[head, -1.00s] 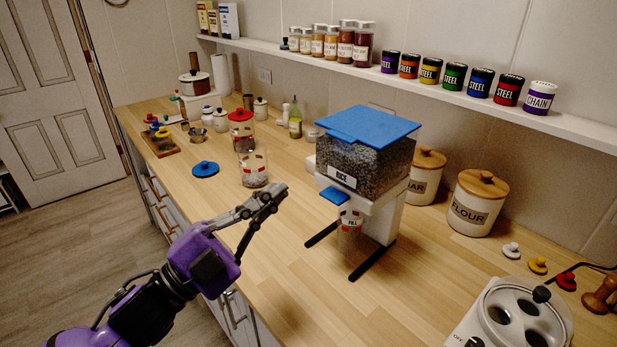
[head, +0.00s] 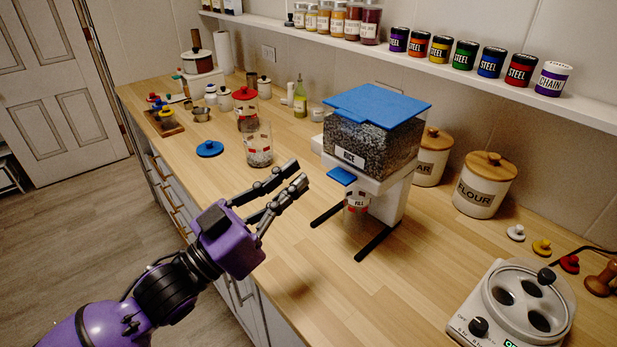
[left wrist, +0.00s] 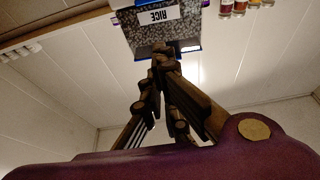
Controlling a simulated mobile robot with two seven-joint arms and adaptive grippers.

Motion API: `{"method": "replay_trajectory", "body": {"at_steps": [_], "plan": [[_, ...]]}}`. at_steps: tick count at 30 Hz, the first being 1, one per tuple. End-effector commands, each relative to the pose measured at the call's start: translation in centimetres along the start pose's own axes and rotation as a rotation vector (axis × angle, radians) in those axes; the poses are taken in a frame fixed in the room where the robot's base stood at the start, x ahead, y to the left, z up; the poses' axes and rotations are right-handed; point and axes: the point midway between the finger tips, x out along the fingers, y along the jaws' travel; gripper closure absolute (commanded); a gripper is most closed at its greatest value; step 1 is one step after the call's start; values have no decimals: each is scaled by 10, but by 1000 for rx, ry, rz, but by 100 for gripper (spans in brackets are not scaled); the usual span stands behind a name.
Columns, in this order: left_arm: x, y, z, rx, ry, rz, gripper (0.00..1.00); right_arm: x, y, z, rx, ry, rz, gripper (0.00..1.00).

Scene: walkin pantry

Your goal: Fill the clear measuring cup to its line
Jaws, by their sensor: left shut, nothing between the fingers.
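A clear cup (head: 357,208) with red marks and a "FILL" label stands under the spout of the rice dispenser; its contents are hard to make out. The dispenser (head: 370,150) has a blue lid, dark speckled grain behind clear walls, a "RICE" label and a blue lever (head: 341,177) at its front. In the left wrist view the rice hopper (left wrist: 160,38) shows beyond the fingertips. My left gripper (head: 300,173) is empty and shut, in front of and left of the dispenser, apart from lever and cup. My right gripper is not in view.
A second clear container (head: 258,150) with red marks holds some grain left of the dispenser. A blue lid (head: 209,148) lies nearby. A flour canister (head: 484,186) stands right of the dispenser, and a white cooker (head: 515,305) at the front right. The counter's front middle is clear.

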Motion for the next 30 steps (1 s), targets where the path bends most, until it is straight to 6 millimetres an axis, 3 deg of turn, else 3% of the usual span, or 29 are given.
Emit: {"method": "replay_trajectory", "body": {"at_steps": [8,13,15,19,30], "plan": [[58,1,-7,5,9,3,100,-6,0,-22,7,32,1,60],[93,1,-6,5,6,3,100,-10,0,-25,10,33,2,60],[85,0,12,1,-3,-1,100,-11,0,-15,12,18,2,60],[80,0,28,1,-1,0,100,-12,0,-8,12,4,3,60],[76,1,37,3,2,2,100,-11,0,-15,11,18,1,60]]}}
